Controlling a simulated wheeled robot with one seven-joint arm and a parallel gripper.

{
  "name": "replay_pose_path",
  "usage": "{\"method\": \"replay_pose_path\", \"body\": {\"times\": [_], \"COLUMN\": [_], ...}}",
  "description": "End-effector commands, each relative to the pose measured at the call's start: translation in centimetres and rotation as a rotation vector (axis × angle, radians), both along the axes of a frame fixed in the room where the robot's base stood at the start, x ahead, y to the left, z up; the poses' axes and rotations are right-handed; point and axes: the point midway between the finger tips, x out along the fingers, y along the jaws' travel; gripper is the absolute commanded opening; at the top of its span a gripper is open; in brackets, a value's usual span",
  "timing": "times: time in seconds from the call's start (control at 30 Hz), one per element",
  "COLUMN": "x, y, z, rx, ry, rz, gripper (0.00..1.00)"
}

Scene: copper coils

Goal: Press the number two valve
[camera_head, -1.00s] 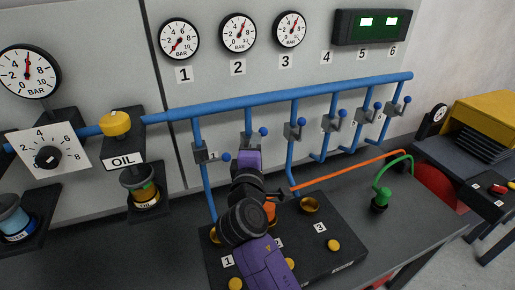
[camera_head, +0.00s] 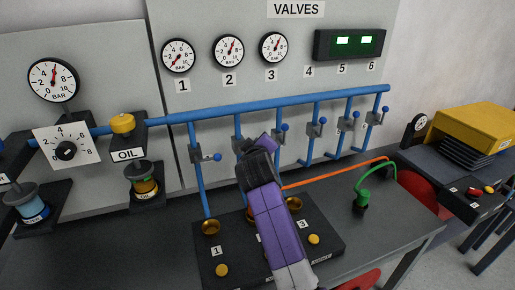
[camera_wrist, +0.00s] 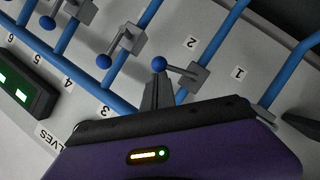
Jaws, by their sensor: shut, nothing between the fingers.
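The number two valve has a grey body (camera_wrist: 198,77) and a short lever ending in a blue ball (camera_wrist: 158,63), seen in the wrist view beside a label 2 (camera_wrist: 191,43). My gripper (camera_wrist: 157,78) is shut and empty. Its fingertips overlap the lower edge of that blue ball in the wrist view; I cannot tell whether they touch. In the head view my gripper's dark wrist (camera_head: 260,158) stands in front of the second blue branch pipe (camera_head: 238,125) and hides most of this valve and the fingertips.
The number one valve (camera_head: 196,155) is to the left, the number three valve (camera_head: 278,134) to the right. A blue pipe (camera_head: 300,98) runs above. Below, a black panel (camera_head: 230,246) carries brass cups and yellow buttons, partly hidden by my arm. An orange hose (camera_head: 340,172) runs right.

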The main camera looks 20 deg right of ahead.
Motion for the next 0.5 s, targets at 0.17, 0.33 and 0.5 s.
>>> {"method": "replay_pose_path", "body": {"times": [0.17,0.33,0.5], "x": [0.0,-0.1,-0.1], "y": [0.2,0.2,0.2], "z": [-0.1,0.5,1.3], "rx": [-0.004,-0.005,-0.006], "ry": [0.002,0.001,0.002], "rz": [0.003,0.003,0.003], "gripper": [0.00,0.00,0.00]}}
